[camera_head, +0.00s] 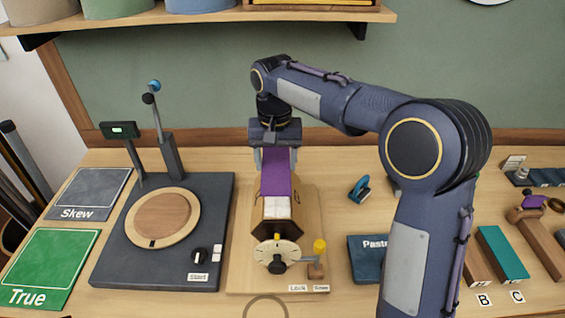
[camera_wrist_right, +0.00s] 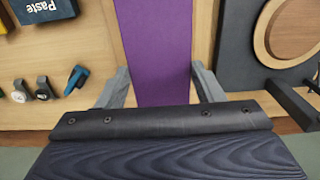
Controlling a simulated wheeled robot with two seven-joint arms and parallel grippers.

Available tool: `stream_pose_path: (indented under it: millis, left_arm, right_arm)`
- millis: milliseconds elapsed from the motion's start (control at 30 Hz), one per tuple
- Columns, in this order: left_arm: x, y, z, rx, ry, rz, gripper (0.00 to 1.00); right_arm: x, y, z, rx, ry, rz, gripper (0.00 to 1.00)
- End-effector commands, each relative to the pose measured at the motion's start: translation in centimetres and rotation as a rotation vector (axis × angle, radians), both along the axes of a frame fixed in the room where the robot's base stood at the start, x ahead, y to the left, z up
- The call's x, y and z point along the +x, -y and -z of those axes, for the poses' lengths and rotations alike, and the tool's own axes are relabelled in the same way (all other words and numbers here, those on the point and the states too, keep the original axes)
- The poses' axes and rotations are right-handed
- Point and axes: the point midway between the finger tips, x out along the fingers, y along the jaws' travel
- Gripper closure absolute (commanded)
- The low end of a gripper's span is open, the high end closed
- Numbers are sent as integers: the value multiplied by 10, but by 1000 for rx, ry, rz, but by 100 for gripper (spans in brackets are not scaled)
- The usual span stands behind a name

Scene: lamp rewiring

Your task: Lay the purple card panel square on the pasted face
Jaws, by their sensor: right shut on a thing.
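The purple card panel (camera_head: 277,172) is a long strip in the middle of the bench, running away from me over the block. My right gripper (camera_head: 275,158) is shut on its far end, pointing down, with one finger at each side. In the right wrist view the purple panel (camera_wrist_right: 155,45) runs straight out between the two grey fingers (camera_wrist_right: 160,90). A pale, tiled-looking face (camera_head: 277,207) of the dark-sided block shows at the panel's near end. The panel hides the rest of that face. I cannot tell whether panel and face touch. My left gripper is out of view.
A dial (camera_head: 277,254) with a yellow-knobbed lever stands before the block. A dark base (camera_head: 215,215) with a round wooden disc and upright lever is at left. The Paste box (camera_head: 366,258) and a blue clip (camera_head: 359,188) are at right. My right arm covers part of the bench there.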

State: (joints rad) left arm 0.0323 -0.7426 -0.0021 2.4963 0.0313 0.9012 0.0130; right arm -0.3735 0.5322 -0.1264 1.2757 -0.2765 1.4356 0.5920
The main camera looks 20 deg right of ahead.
Motion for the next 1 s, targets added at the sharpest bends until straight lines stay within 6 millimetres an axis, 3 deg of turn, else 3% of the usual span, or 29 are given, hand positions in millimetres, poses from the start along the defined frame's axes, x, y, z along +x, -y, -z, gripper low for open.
stream_pose_path:
  millis: [533,800,1000]
  left_arm:
    - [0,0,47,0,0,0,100]
    - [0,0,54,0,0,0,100]
    - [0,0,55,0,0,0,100]
  right_arm:
    - [-1,0,45,1,0,0,61]
    - [0,0,61,0,0,1,61]
    - [0,0,63,0,0,1,61]
